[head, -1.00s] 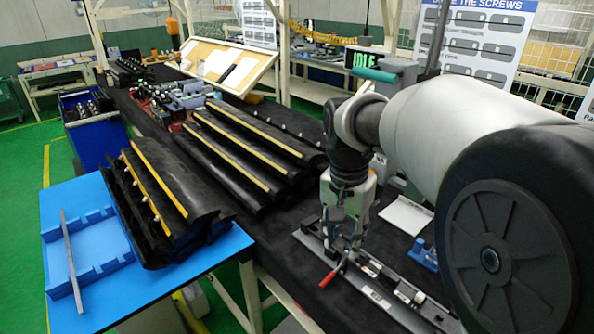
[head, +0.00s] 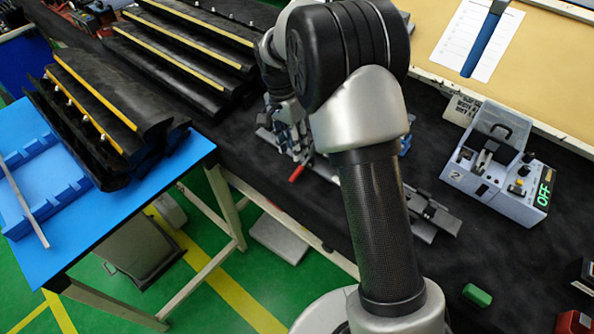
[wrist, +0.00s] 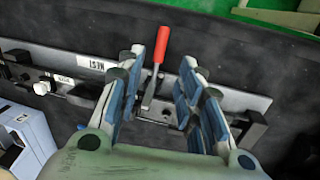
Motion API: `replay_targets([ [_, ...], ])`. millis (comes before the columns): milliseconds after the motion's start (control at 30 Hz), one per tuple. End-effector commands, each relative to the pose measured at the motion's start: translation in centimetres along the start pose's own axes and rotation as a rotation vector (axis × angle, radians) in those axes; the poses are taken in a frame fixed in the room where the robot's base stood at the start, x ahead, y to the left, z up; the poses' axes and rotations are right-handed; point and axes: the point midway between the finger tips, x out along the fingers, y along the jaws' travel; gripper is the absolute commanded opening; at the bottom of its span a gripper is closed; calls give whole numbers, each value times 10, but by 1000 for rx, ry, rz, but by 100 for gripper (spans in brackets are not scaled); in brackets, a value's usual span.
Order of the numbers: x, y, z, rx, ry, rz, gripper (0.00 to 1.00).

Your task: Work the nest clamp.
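The nest clamp has a red handle (wrist: 161,44) on a metal lever and lies beside a label reading NEST on a long grey fixture rail (wrist: 255,103). In the wrist view, my gripper (wrist: 163,68) has its two blue-padded fingers apart, with the lever between them in the picture. I see no clear contact, and the height gap cannot be told. In the head view, the red handle (head: 297,173) sticks out toward the table's front edge, just below my gripper (head: 291,145). My arm hides part of the rail there.
A grey control box (head: 500,170) with a green OFF display stands at the right. A green block (head: 477,295) lies near the front edge. Black trim strips with yellow lines (head: 170,50) fill the back left. A blue side table (head: 140,205) stands at the left.

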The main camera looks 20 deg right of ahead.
Motion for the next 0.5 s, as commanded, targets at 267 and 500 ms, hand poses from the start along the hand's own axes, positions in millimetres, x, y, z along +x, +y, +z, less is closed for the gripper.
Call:
replay_targets([
  [267,61,0,0,0,-1,2,34],
  [500,86,0,0,0,0,0,34],
])
